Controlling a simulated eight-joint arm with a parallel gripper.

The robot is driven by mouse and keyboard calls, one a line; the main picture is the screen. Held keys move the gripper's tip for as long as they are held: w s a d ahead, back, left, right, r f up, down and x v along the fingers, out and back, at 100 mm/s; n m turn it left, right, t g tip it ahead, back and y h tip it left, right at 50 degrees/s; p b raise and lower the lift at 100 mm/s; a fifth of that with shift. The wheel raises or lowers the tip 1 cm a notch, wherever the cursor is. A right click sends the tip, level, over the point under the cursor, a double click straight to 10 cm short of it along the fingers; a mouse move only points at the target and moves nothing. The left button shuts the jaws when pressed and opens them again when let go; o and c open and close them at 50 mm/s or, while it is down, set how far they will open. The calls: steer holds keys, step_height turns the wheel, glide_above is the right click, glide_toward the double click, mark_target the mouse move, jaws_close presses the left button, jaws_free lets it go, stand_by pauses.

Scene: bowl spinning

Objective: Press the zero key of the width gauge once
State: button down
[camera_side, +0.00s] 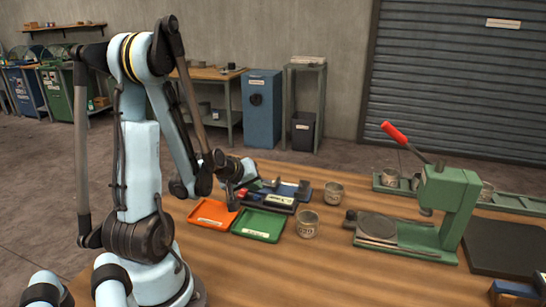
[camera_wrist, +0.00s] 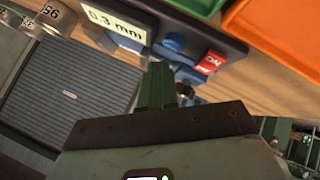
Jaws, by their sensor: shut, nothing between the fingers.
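The width gauge (camera_wrist: 150,18) is a dark box at the top of the wrist view. Its display (camera_wrist: 114,28) reads 0.3 mm. A red key (camera_wrist: 211,62) with white lettering and blue parts (camera_wrist: 174,43) show beside the display; which one is the zero key I cannot tell. In the side view the gauge (camera_side: 281,201) sits behind the trays, partly hidden by my arm. My gripper (camera_wrist: 163,80) is shut and empty, its green fingertips close to the blue parts. Contact cannot be told. In the side view my gripper (camera_side: 234,200) points down at the gauge's left end.
An orange tray (camera_side: 211,214) and a green tray (camera_side: 258,225) lie in front of the gauge. Cups (camera_side: 307,224) (camera_side: 333,193) stand to its right. A green press with a red handle (camera_side: 447,212) stands further right. Some bare wood lies between cups and press.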

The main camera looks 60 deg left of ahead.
mark_target(255, 197)
stand_by(0.7)
steer(key=shift+r, duration=2.55)
steer(key=d+r+m+h, duration=0.2)
steer(key=d+m, duration=0.5)
steer(key=d, duration=0.5)
steer(key=d+r+m+g+h, duration=0.1)
steer(key=d+r+m+h, duration=0.1)
steer(key=d+m, duration=0.5)
steer(key=d+r, duration=0.1)
steer(key=d, duration=0.4)
steer(key=shift+d, duration=0.4)
steer(key=shift+w+a, duration=0.1)
